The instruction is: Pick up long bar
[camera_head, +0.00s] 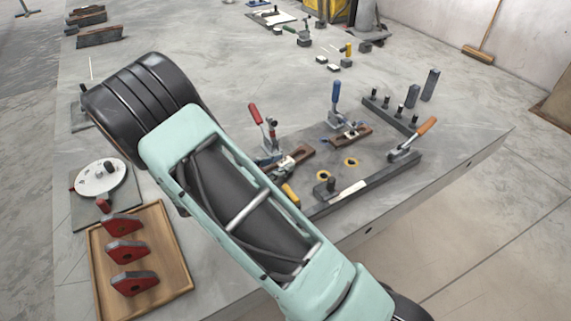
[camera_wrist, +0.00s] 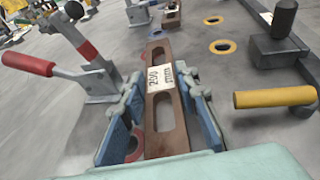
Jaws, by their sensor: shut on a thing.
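The long bar (camera_wrist: 164,122) is brown, has slots and carries a white label reading 200. It lies lengthwise between the blue-lined fingers of my gripper (camera_wrist: 162,88) in the wrist view, and the gripper is shut on it. In the head view the bar (camera_head: 293,161) shows beside the red-handled clamp (camera_head: 262,128). My arm hides most of the gripper there. I cannot tell whether the bar is clear of the surface below. Another brown slotted bar (camera_head: 350,134) lies by the blue-handled clamp (camera_head: 335,98).
The red-handled clamp stands close left of my gripper in the wrist view (camera_wrist: 95,65). A yellow handle (camera_wrist: 276,97) and a black knob (camera_wrist: 284,18) are at right. An orange-handled clamp (camera_head: 413,140) and dark posts (camera_head: 430,85) stand further right. A wooden tray (camera_head: 180,265) holds red blocks.

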